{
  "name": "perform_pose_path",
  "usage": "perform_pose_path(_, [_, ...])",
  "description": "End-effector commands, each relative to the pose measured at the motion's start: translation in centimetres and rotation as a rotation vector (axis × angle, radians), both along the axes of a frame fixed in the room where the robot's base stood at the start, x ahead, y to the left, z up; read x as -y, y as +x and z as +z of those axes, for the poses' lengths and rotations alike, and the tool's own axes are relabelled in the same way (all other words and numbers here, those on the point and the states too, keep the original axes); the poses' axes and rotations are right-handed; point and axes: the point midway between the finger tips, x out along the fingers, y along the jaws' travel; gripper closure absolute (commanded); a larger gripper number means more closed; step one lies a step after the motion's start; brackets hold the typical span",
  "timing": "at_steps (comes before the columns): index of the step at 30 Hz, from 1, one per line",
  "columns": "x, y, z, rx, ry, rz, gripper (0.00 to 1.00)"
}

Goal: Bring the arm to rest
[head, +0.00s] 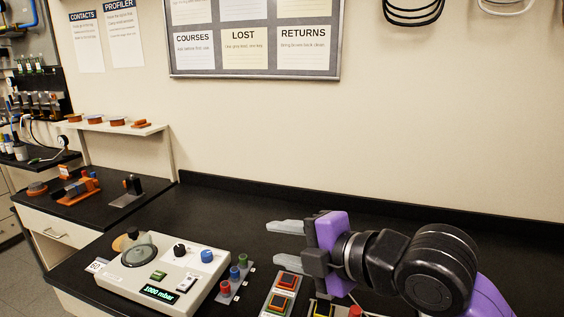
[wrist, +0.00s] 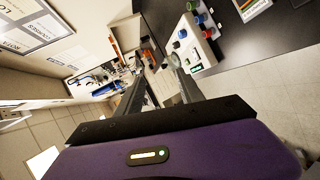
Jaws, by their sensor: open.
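My gripper (head: 287,245) shows in the head view above the black bench, right of centre. Its two grey fingers point left and stand apart with nothing between them. My purple and black arm reaches in from the lower right. In the wrist view my gripper (wrist: 155,82) is also open and empty, with the room beyond its fingers. It touches nothing that I can see.
A white instrument (head: 160,268) reading "1000 mbar" stands on the bench (head: 240,205), left of my gripper. A strip with coloured knobs (head: 234,281) and a panel with square buttons (head: 283,293) lie near and below the fingers. The bench behind is clear up to the wall.

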Motion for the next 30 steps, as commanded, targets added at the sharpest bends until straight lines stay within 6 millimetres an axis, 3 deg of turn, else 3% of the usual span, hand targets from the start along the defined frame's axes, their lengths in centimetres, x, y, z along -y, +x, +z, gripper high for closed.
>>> perform_pose_path(3, [-0.6, 0.1, 3.1, -0.024, 0.340, -0.105, 0.55])
perform_pose_path(6, [0.2, 0.0, 5.1, -0.047, 0.595, -0.179, 0.55])
perform_pose_path(13, [4.4, -1.3, 6.2, -0.106, 1.095, -0.326, 0.55])
perform_pose_path(17, [7.3, -2.9, 4.9, -0.131, 1.322, -0.403, 0.55])
perform_pose_path(23, [11.6, -6.5, 1.3, -0.150, 1.592, -0.519, 0.55])
perform_pose_path(30, [15.6, -12.7, -4.2, -0.156, 1.782, -0.660, 0.55])
